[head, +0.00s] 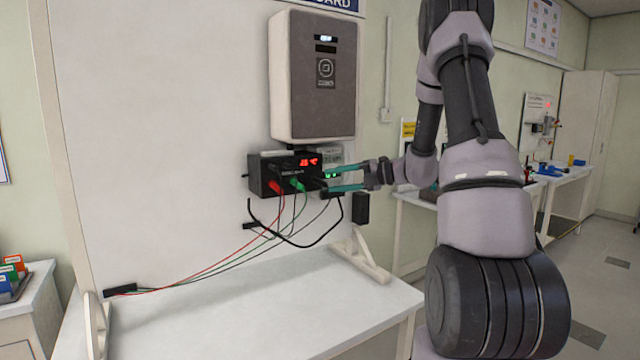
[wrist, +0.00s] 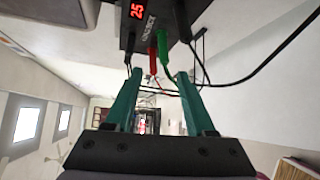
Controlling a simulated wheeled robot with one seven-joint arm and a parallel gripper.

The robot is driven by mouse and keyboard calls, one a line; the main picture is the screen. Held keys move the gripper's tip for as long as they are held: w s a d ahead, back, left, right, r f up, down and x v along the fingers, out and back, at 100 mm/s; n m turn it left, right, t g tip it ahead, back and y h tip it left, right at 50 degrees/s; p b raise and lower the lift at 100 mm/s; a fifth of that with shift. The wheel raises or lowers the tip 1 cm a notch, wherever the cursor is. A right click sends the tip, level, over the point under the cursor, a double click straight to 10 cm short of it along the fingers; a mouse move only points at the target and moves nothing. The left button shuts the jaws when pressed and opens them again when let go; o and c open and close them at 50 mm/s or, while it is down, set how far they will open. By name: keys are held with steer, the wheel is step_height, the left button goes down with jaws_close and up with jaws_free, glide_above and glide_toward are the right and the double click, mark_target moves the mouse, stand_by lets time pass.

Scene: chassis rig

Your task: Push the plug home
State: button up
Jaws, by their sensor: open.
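A black instrument box (head: 262,176) with a red lit display is mounted on the white board. A red plug (head: 275,187) and a green plug (head: 298,185) sit at its front with leads hanging down. The wrist view shows the red plug (wrist: 152,58), the green plug (wrist: 161,25) and a black plug (wrist: 184,25) at the box. I cannot tell how deep each plug sits. My gripper (head: 323,182) is open, its teal fingers apart at the right of the box front. In the wrist view my gripper (wrist: 159,76) has nothing visible held between the fingertips.
A grey wall unit (head: 312,75) hangs directly above the box. Red, green and black leads run down to a black connector (head: 120,290) at the lower left. The white bench top (head: 260,320) below is mostly clear. A small black block (head: 361,208) is right of the box.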

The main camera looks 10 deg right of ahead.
steer(key=shift+v, duration=1.45)
steer(key=s+a+r+n+g+h, duration=0.2)
steer(key=s+a+r+n, duration=0.15)
steer(key=s+n, duration=0.4)
steer(key=s+a+r+n+g+h, duration=0.25)
steer(key=s+a+n, duration=0.25)
steer(key=s+n, duration=0.25)
steer(key=s+d+r+n+t+h, duration=0.2)
steer(key=s+n, duration=0.4)
steer(key=n, duration=0.4)
steer(key=s+d+r+n+t+h, duration=0.1)
steer(key=s+n+h, duration=0.4)
steer(key=n, duration=0.5)
steer(key=shift+s+d+r+t, duration=0.4)
steer(key=shift+s+r+t, duration=0.25)
steer(key=shift+s+r, duration=0.5)
steer(key=shift+s+f+h, duration=0.1)
steer(key=shift+f+h, duration=0.05)
steer(key=shift+h, duration=0.1)
